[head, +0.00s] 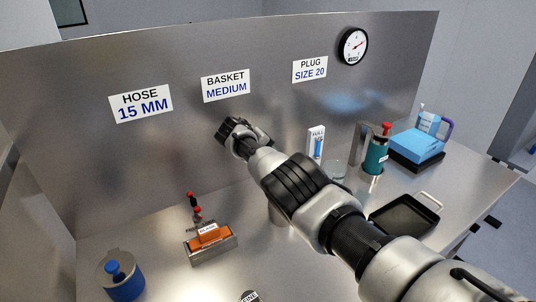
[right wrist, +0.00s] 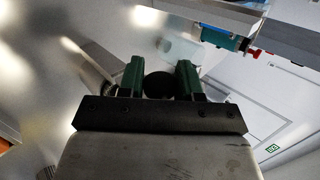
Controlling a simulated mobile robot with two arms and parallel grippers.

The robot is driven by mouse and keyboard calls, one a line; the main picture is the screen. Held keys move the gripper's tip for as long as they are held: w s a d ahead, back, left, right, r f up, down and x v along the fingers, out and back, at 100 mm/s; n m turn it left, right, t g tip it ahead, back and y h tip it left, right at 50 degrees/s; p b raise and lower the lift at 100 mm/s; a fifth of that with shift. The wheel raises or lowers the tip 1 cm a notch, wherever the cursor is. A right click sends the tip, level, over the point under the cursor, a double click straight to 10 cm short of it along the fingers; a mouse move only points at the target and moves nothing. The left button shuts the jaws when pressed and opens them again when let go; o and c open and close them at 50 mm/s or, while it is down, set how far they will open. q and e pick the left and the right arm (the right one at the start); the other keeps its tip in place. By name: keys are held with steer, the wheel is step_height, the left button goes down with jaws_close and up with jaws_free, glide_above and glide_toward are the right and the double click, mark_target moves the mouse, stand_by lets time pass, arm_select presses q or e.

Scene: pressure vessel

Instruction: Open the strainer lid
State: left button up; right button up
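A metal cylinder (head: 279,216) stands mid-bench, mostly hidden behind my right arm; I cannot tell whether it is the strainer, and no lid shows on it. A blue pot (head: 124,284) with a grey top and blue knob stands at the front left. My right gripper (head: 235,130) is up in front of the metal back panel, above the bench. In the right wrist view its green fingers (right wrist: 160,80) are apart. A dark round shape (right wrist: 158,86) shows between them; I cannot tell whether it is touched. My left gripper is not in view.
An orange block in a metal holder (head: 210,243) and red-topped tools (head: 194,206) sit at left. A black tray (head: 405,216), teal cylinder (head: 376,156) and blue box (head: 417,144) stand at right. A gauge (head: 352,46) hangs on the panel.

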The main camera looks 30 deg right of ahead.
steer(key=o, duration=0.4)
steer(key=shift+f, duration=0.1)
steer(key=shift+c, duration=0.2)
steer(key=shift+a+r+p, duration=0.2)
steer(key=shift+r+p, duration=0.1)
steer(key=shift+p, duration=0.05)
steer(key=p+v, duration=0.6)
steer(key=v, duration=0.4)
steer(key=shift+a+p, duration=0.25)
steer(key=shift+p, duration=0.05)
steer(key=shift+f, duration=0.1)
